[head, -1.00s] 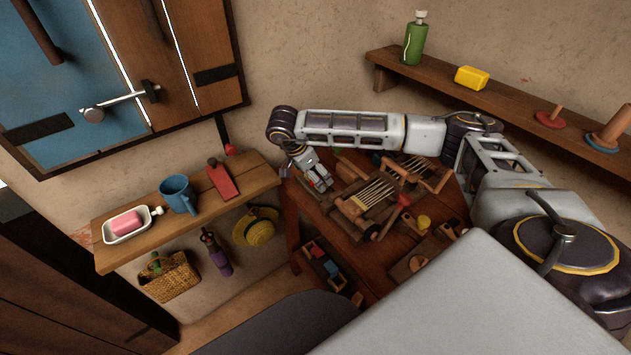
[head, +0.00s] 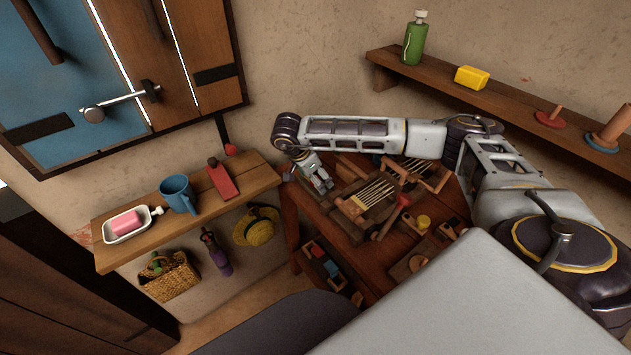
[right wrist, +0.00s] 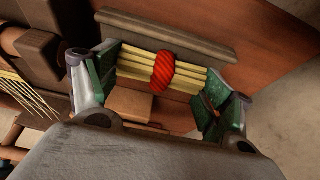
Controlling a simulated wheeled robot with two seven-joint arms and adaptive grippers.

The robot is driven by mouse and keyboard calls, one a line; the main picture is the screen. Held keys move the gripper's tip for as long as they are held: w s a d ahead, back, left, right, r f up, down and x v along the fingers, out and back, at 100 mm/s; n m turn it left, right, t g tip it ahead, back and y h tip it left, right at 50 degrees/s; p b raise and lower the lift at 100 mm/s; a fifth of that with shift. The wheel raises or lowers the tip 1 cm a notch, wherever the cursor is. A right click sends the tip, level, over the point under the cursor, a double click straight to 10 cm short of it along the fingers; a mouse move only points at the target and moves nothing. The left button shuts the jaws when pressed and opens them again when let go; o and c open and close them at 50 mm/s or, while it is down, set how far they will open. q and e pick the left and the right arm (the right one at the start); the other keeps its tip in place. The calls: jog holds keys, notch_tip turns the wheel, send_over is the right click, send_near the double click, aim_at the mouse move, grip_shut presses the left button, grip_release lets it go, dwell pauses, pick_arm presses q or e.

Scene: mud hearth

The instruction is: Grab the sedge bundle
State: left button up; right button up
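The sedge bundle (right wrist: 150,72) shows in the right wrist view as several pale yellow stalks with a red tie (right wrist: 163,72) around the middle. It lies in front of a wooden block on the table. My right gripper (right wrist: 160,92) is spread wide, with one green-padded finger at each end of the bundle. I cannot tell whether the pads touch the stalk ends. In the head view my right gripper (head: 322,186) points down at the table's far left corner and hides the bundle. My left gripper is not in view.
On the wooden table (head: 310,222), wooden frames with pale tines (head: 374,194) stand close right of the gripper. A wall shelf (head: 245,185) at left holds a blue mug (head: 177,193) and a soap dish (head: 128,225). A higher shelf (head: 500,103) runs behind my arm.

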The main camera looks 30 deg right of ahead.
jog(key=shift+c, duration=1.3)
jog(key=shift+r, duration=0.1)
jog(key=shift+r, duration=0.5)
notch_tip(320, 180, up, 8)
jog(key=shift+f, duration=0.15)
jog(key=shift+r, duration=0.55)
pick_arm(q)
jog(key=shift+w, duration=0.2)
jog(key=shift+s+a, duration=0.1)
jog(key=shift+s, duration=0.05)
